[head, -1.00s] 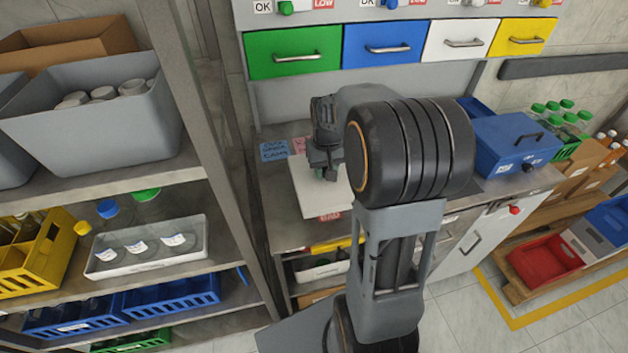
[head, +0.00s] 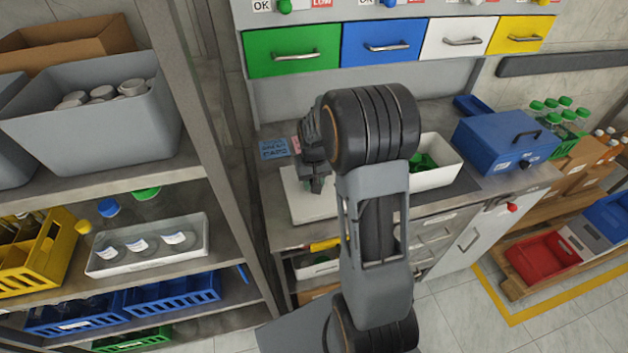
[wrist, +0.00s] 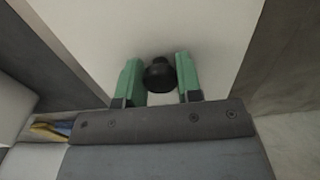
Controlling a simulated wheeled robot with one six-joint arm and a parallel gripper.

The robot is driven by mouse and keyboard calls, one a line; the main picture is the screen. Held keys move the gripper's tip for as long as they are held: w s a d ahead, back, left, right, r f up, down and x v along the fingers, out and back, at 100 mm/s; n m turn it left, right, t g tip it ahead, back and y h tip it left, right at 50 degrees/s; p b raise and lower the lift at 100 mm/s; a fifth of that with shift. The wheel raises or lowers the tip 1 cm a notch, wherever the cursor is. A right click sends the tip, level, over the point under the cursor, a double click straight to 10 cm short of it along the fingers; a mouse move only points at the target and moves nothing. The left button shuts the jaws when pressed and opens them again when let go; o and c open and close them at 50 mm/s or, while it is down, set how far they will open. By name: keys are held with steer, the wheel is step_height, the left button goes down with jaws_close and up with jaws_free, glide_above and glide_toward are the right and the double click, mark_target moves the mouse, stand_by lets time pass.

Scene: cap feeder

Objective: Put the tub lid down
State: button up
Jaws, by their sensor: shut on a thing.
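The tub lid (head: 303,207) is a flat white slab over the left part of the grey worktop in the head view. In the wrist view the lid (wrist: 205,35) fills most of the upper picture, with a black knob (wrist: 160,75) between my green fingers. My gripper (head: 317,186) is shut on this knob; it also shows in the wrist view (wrist: 160,82). I cannot tell whether the lid touches the worktop. The white tub (head: 436,178) stands open to the right, with green caps (head: 424,162) inside. My arm hides its left part.
A blue case (head: 505,145) stands right of the tub. Blue and pink notes (head: 273,149) lie behind the lid. Coloured drawers (head: 384,46) hang above the worktop (head: 285,236). A shelf rack (head: 205,150) stands close on the left.

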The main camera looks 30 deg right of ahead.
steer(key=shift+f, duration=0.1)
steer(key=shift+f+b, duration=0.4)
steer(key=o, duration=0.9)
steer(key=shift+r, duration=0.1)
steer(key=shift+o, duration=0.2)
step_height(320, 180, up, 13)
steer(key=s+a+r+n+t, duration=0.1)
steer(key=s+a, duration=0.3)
steer(key=s, duration=0.4)
steer(key=s+a+r+n+t, duration=0.1)
steer(key=s+a+t, duration=0.2)
steer(key=s+a, duration=0.2)
steer(key=s, duration=0.3)
steer(key=shift+a+p, duration=0.15)
steer(key=shift+p, duration=0.15)
